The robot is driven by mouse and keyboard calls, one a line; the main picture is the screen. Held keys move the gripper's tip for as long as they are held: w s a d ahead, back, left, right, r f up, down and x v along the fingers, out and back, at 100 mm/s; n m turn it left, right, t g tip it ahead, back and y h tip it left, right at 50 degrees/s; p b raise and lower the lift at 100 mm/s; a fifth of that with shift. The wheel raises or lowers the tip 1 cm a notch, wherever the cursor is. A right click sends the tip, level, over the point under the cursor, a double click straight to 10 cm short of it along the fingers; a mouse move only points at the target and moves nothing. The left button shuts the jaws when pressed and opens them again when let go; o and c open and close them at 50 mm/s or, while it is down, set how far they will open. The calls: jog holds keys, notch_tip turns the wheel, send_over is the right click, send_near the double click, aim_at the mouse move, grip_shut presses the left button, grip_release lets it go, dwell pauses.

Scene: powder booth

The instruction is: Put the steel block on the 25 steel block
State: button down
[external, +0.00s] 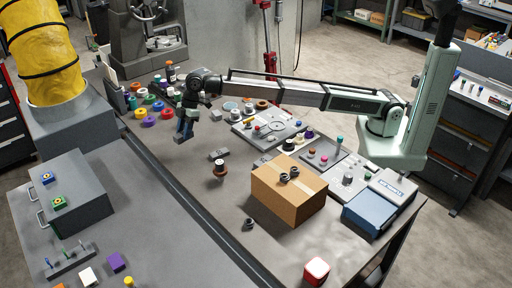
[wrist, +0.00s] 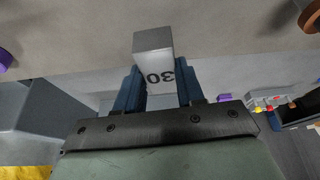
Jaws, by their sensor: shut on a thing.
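My gripper (external: 185,128) hangs over the far left part of the grey bench, with blue fingers. It is shut on a grey steel block (wrist: 153,62), which shows the number 30 upside down in the wrist view. In the external view the held block (external: 180,138) sits low between the fingertips, seemingly above the bench top. A small grey block (external: 219,155) lies on the bench to the right of the gripper. Its marking is too small to read, so I cannot tell whether it is the 25 steel block.
Several coloured spools (external: 150,115) crowd the bench behind and left. Grey trays (external: 272,125) with small parts lie farther right. A dark slot runs along the bench's left side.

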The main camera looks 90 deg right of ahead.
jog(key=shift+a+r, duration=0.1)
jog(key=shift+r, duration=0.4)
jog(key=s+a+r+n, duration=0.1)
jog(key=s+a+r, duration=0.25)
jog(key=s, duration=0.25)
jog(key=s+a+r+n, duration=0.1)
jog(key=s+a+r, duration=0.1)
jog(key=s+a, duration=0.35)
jog(key=n+g, duration=0.3)
jog(key=n, duration=0.3)
send_over(263, 162)
jog(key=d, duration=0.2)
notch_tip(263, 162, down, 3)
jog(key=shift+y, duration=0.5)
jog(key=shift+a+f, duration=0.15)
jog(key=shift+f, duration=4.2)
jog(key=shift+f, duration=0.1)
jog(key=c, duration=0.7)
grip_release()
